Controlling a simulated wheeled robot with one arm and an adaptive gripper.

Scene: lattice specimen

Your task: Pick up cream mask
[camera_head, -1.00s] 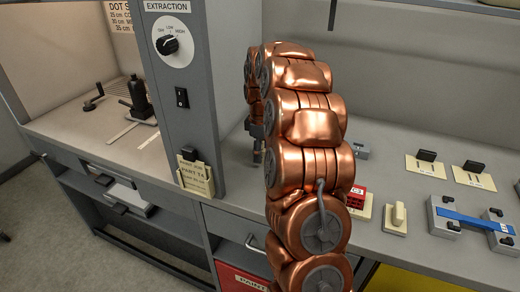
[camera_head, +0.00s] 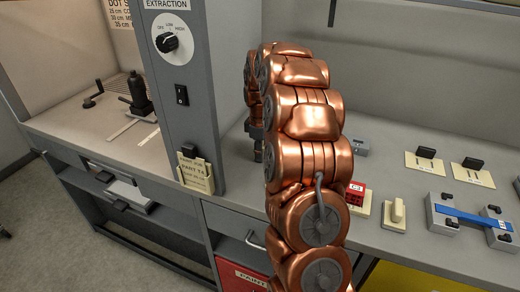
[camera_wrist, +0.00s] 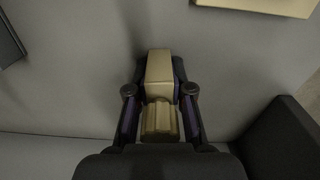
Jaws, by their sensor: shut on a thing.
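My gripper (camera_wrist: 160,90) shows in the wrist view, with its two dark fingers closed on the sides of a cream piece. This cream piece, taken to be the cream mask (camera_wrist: 158,68), has a smooth block-like upper part and a ridged lower part between the fingers. A grey surface lies behind it; I cannot tell whether the piece touches it. In the head view my copper arm hides most of the gripper, and only a dark bit (camera_head: 257,145) shows left of the arm. The held piece is not visible there.
On the bench right of my arm are a red block (camera_head: 355,193), a cream plate with a cream handle (camera_head: 397,212), two plates with black grips (camera_head: 425,163) and a grey fixture with a blue bar (camera_head: 470,216). A grey extraction post (camera_head: 180,100) stands left.

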